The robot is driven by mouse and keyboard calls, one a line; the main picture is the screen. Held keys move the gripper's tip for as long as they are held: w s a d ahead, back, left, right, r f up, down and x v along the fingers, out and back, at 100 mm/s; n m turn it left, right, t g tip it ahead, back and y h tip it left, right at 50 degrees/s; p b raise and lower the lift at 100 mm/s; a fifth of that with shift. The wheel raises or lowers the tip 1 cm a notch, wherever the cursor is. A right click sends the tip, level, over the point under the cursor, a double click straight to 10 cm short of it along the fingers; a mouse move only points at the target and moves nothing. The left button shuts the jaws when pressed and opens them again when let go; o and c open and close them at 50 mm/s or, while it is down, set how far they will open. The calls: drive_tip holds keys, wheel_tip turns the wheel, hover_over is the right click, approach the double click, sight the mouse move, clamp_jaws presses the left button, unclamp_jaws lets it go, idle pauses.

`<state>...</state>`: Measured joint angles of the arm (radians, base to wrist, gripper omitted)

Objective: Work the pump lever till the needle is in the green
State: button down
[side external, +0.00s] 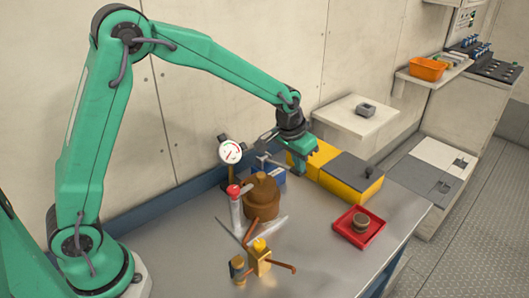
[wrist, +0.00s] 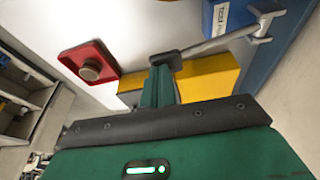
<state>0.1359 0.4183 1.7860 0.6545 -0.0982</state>
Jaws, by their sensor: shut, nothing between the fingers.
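A round white gauge (side external: 230,151) with red on its face stands on a post at the back of the bench. Its needle is too small to read against any green band. A grey metal rod (wrist: 218,42), which looks like the pump lever, runs from a forked end beside a blue labelled box (wrist: 228,14) to a dark end piece close to my fingers. In the side view the blue box (side external: 270,176) is left of my gripper (side external: 300,170). My gripper (wrist: 160,85) points down, shut and empty; I cannot tell whether it touches the dark end.
A yellow box with a grey lid (side external: 352,172) is right of my gripper. A red tray (side external: 347,237) holds a small round pot (side external: 361,224). A brown pot (side external: 262,197), red-topped cylinder (side external: 236,212) and brass block (side external: 259,258) stand in front. The right front bench is clear.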

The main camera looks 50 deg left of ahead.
drive_tip(key=f, duration=0.1)
drive_tip(key=d+f, duration=0.1)
drive_tip(key=f, duration=0.2)
drive_tip(key=shift+d+f, duration=0.1)
drive_tip(key=shift+d, duration=0.15)
drive_tip(key=s+d+r, duration=0.1)
drive_tip(key=d+r, duration=0.1)
drive_tip(key=r, duration=0.5)
drive_tip(key=s+d+r, duration=0.1)
drive_tip(key=d+r, duration=0.1)
drive_tip(key=r, duration=0.4)
drive_tip(key=shift+s+r, duration=0.35)
drive_tip(key=shift+s, duration=0.05)
drive_tip(key=shift+a, duration=0.1)
